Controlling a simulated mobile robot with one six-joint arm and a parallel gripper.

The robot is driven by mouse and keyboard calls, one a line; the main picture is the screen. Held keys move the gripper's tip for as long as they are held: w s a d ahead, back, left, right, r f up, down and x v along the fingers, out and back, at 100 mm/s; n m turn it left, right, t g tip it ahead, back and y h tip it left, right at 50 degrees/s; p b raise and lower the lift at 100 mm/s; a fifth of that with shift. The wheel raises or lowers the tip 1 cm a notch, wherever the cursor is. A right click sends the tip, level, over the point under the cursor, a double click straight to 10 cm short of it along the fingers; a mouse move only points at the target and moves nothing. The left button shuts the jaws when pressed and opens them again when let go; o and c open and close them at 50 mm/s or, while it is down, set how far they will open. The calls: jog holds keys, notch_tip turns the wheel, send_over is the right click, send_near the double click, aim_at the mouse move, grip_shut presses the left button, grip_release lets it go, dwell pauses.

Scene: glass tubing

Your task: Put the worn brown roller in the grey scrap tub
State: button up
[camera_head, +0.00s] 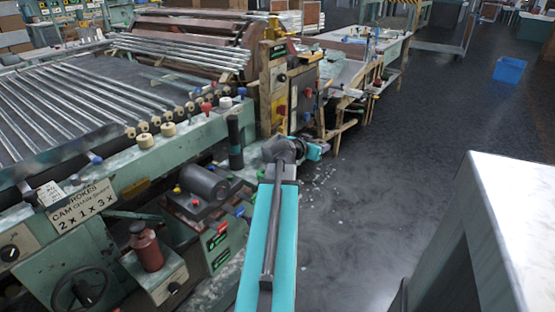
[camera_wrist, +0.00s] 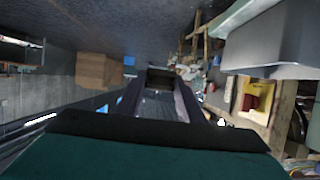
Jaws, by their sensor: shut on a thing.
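My gripper (camera_wrist: 160,85) shows in the wrist view with its two dark fingers converging at the middle. It is shut on a small dark brownish thing (camera_wrist: 161,77) at the fingertips, which looks like the worn brown roller, though it is too dim to make out fully. In the head view my arm reaches forward from the bottom, and its wrist hides the fingers and what they hold. A smooth grey box-like body (camera_wrist: 275,45) stands at the right of the wrist view. I cannot tell whether it is the grey scrap tub.
A machine bed with long glass tubes (camera_head: 75,100) and several cream rollers (camera_head: 168,129) lies left of my arm. A red bottle (camera_head: 146,248) stands at its front. A workbench (camera_head: 355,75) is beyond. A blue bin (camera_head: 508,70) sits on open floor at right.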

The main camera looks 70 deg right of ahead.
jog(key=shift+w, duration=0.1)
jog(key=w+d, duration=0.1)
jog(key=w, duration=0.4)
jog(key=w+d+f, duration=0.1)
jog(key=w+d, duration=0.1)
jog(key=w, duration=0.3)
jog(key=w+d, duration=0.1)
jog(key=w, duration=0.4)
jog(key=shift+w+d+f, duration=0.15)
jog(key=shift+f, duration=0.1)
jog(key=shift+f, duration=1.8)
jog(key=shift+f+b, duration=0.6)
jog(key=shift+b, duration=0.4)
jog(key=o, duration=0.8)
